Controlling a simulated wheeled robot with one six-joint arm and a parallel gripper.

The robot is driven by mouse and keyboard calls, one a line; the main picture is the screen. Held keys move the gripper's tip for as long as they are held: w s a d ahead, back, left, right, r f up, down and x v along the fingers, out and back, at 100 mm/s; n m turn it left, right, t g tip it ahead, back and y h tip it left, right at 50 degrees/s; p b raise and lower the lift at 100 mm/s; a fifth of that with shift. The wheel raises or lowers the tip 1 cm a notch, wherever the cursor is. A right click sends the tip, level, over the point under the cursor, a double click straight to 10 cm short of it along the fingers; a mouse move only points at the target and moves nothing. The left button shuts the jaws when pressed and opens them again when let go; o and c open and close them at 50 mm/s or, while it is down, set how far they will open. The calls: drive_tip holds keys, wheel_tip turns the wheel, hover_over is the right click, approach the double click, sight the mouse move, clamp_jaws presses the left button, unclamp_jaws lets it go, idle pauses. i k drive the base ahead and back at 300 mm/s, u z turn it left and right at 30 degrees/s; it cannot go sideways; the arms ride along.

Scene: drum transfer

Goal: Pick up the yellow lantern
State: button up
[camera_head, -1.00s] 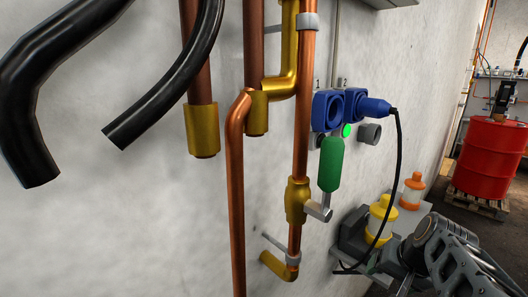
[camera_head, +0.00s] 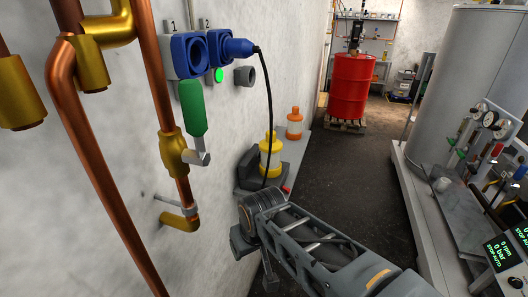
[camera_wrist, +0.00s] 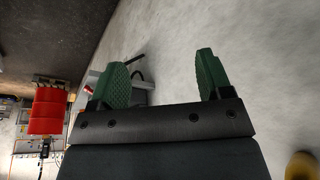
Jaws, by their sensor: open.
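The yellow lantern (camera_head: 270,158), with a yellow top and base and a pale middle band, stands upright on a grey ledge (camera_head: 292,150) along the wall in the head view. A black cable hangs in front of it. My gripper (camera_wrist: 163,78) shows in the wrist view with two green-padded fingers wide apart and nothing between them. In the head view my arm's end is below and near the lantern; the fingers cannot be made out there. I cannot make out the lantern in the wrist view.
An orange lantern (camera_head: 295,124) stands behind the yellow one. A dark grey block (camera_head: 250,172) is left of it. Copper pipes and a green-handled valve (camera_head: 193,108) stick out from the wall. A red drum (camera_head: 351,86) stands beyond.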

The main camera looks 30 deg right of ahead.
sight(275, 170)
drive_tip(key=u, duration=3.7)
drive_tip(key=k, duration=1.4)
drive_tip(key=z, duration=0.1)
